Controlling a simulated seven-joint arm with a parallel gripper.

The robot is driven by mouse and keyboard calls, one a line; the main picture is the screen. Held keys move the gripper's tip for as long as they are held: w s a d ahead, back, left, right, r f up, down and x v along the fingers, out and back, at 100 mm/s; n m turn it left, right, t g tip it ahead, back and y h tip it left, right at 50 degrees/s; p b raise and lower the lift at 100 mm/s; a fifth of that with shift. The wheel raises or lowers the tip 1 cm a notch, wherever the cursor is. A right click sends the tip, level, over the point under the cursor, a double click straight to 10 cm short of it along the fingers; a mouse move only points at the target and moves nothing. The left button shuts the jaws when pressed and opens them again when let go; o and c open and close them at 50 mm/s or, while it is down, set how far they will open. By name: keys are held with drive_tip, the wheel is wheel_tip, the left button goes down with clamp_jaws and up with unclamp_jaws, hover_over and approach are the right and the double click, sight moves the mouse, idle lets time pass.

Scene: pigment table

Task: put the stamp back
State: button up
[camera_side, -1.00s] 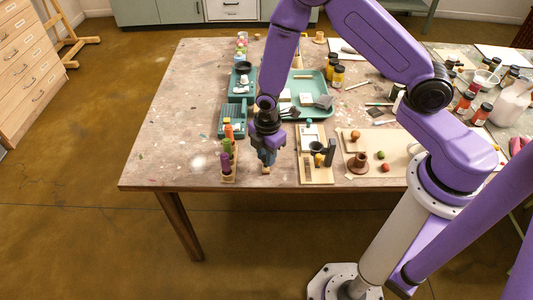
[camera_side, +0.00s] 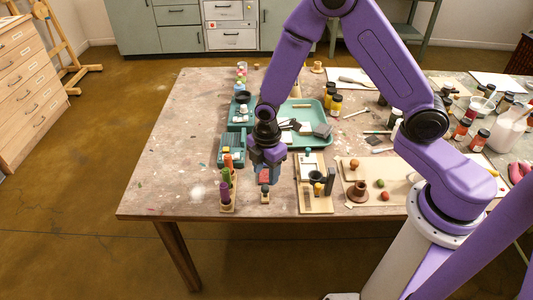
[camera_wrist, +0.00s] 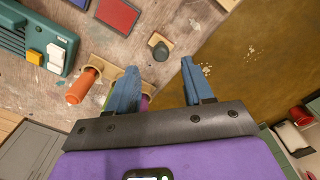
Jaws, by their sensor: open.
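The stamp (camera_side: 265,196), a small piece with a dark round top, stands upright on the bare table near the front edge. It also shows in the wrist view (camera_wrist: 160,48), ahead of and between the fingertips. My gripper (camera_side: 267,182) is above it, pointing down with blue fingers apart and nothing between them. The fingers also show in the wrist view (camera_wrist: 158,66). A red pad (camera_wrist: 117,14) lies on the table beyond the stamp; in the side view it is partly hidden behind the fingers.
A wooden holder (camera_side: 228,208) with orange, green and purple sticks stands just left of the stamp. A teal box (camera_side: 230,152) is behind it. A wooden board (camera_side: 316,207) with small tools lies to the right. A teal tray (camera_side: 323,142) is further back. The table's front edge is close.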

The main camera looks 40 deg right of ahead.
sight(266, 186)
drive_tip(key=s+r+m, duration=0.3)
drive_tip(key=s+r, duration=0.9)
drive_tip(key=r, duration=0.3)
drive_tip(key=s+d+r+m, duration=0.1)
drive_tip(key=s+d+r, duration=0.1)
drive_tip(key=s, duration=0.4)
drive_tip(key=s+d+r+m, duration=0.1)
drive_tip(key=s+d+r, duration=0.1)
drive_tip(key=s+d, duration=0.2)
drive_tip(key=shift+s, duration=1.15)
